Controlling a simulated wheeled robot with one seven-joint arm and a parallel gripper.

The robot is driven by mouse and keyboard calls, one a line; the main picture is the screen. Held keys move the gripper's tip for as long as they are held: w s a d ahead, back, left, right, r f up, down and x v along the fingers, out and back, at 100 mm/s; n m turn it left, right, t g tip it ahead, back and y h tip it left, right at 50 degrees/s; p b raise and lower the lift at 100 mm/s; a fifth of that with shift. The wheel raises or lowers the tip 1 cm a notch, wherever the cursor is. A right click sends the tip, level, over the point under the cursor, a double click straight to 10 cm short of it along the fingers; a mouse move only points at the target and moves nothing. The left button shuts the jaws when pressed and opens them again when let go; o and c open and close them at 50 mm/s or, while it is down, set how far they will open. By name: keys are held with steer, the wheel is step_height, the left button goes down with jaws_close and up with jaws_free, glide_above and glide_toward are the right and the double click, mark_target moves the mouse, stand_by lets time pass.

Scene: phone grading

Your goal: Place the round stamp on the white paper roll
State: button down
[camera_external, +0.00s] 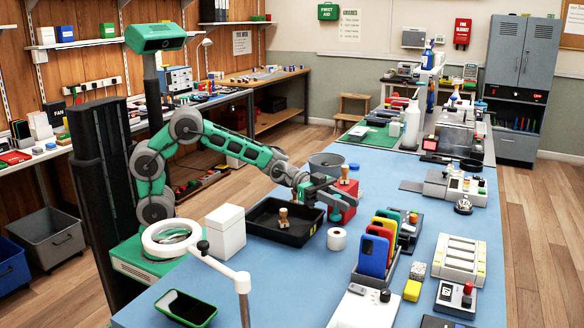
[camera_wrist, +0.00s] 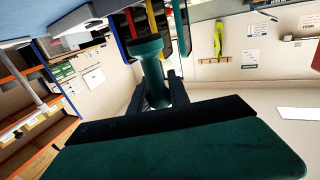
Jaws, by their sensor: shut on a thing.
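My gripper (camera_external: 338,198) is above the blue table, past the right side of the black tray. In the wrist view its dark fingers (camera_wrist: 159,90) are shut on a teal, round-bodied piece with a flared end, which looks like the round stamp (camera_wrist: 150,62). The white paper roll (camera_external: 337,239) stands upright on the table, just right of the tray and below and nearer the camera than my gripper. A wooden-handled stamp (camera_external: 283,218) stands inside the black tray (camera_external: 262,233).
A rack of coloured phones (camera_external: 374,250) stands right of the roll. A red box (camera_external: 346,205) and grey bin (camera_external: 326,166) are beside and behind my gripper. A white box (camera_external: 226,232) and ring magnifier (camera_external: 170,237) are left. Bare table (camera_external: 310,285) lies in front of the roll.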

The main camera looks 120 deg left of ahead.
mark_target(338, 213)
steer(key=shift+w+f, duration=0.2)
steer(key=shift+f, duration=0.75)
steer(key=shift+w+f, duration=0.15)
steer(key=shift+f, duration=0.8)
steer(key=shift+f+b, duration=0.25)
steer(key=shift+b, duration=0.25)
steer(key=c, duration=1.2)
jaws_free()
steer(key=shift+r, duration=0.1)
steer(key=shift+c, duration=0.2)
steer(key=v, duration=0.3)
steer(key=shift+a+r, duration=0.15)
steer(key=shift+a, duration=0.05)
step_height(338, 213, up, 7)
steer(key=shift+d+r+p, duration=0.1)
steer(key=shift+p, duration=0.6)
